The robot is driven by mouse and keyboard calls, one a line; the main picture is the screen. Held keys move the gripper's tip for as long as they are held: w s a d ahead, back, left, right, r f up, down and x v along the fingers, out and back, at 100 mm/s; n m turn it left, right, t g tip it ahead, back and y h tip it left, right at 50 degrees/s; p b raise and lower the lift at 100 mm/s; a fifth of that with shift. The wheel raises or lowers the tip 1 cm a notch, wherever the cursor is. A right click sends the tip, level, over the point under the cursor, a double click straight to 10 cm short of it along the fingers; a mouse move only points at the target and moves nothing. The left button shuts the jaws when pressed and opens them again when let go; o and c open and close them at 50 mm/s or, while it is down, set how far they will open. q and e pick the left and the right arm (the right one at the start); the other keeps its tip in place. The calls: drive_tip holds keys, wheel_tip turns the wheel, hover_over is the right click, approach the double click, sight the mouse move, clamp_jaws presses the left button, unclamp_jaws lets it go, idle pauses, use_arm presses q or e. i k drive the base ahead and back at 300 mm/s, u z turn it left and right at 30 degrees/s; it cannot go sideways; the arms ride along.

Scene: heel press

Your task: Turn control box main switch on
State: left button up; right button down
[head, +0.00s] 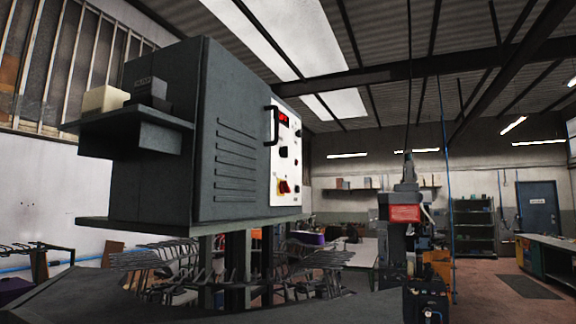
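The grey control box (232,150) stands raised on posts at the left and middle. Its white control panel (286,165) faces right and shows at a steep angle. A black handle (272,126) stands out at the panel's near edge. Neither gripper is in view.
A shelf (150,116) on the box's left side carries a cream block (105,98) and a dark block. Racks of metal hooks (170,262) lie below the box. A machine with a red box (405,213) stands right. Open floor (485,300) lies at the far right.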

sight(283, 186)
drive_tip(key=z, duration=2.05)
drive_tip(key=i, duration=3.25)
drive_tip(key=u, duration=4.05)
